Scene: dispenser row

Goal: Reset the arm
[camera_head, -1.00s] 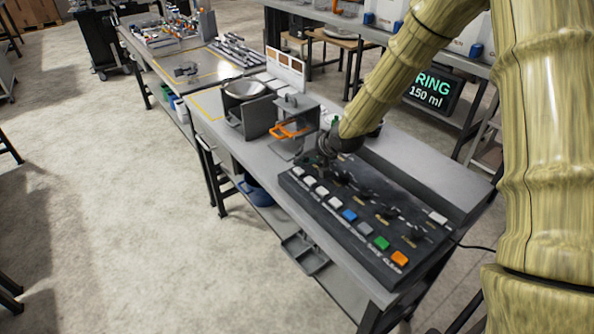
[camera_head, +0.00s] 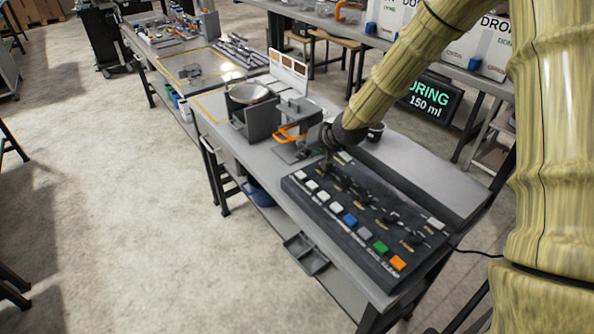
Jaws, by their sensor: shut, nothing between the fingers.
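My arm comes in from the upper right. My gripper (camera_head: 328,166), dark and small at the end of it, hangs over the upper left end of the black control panel (camera_head: 318,215). It is shut and holds nothing that I can see. The fingertips blend with the dark panel, so I cannot tell if they touch it. The panel has a row of white, blue, grey, green and orange buttons and several dark knobs.
Left of my gripper stands a grey dispenser with an orange handle (camera_head: 290,134), beside a bowl (camera_head: 250,93) on a stand. A dark cup (camera_head: 376,131) is just right of my wrist. A display (camera_head: 432,97) reads "150 ml". The floor at left is open.

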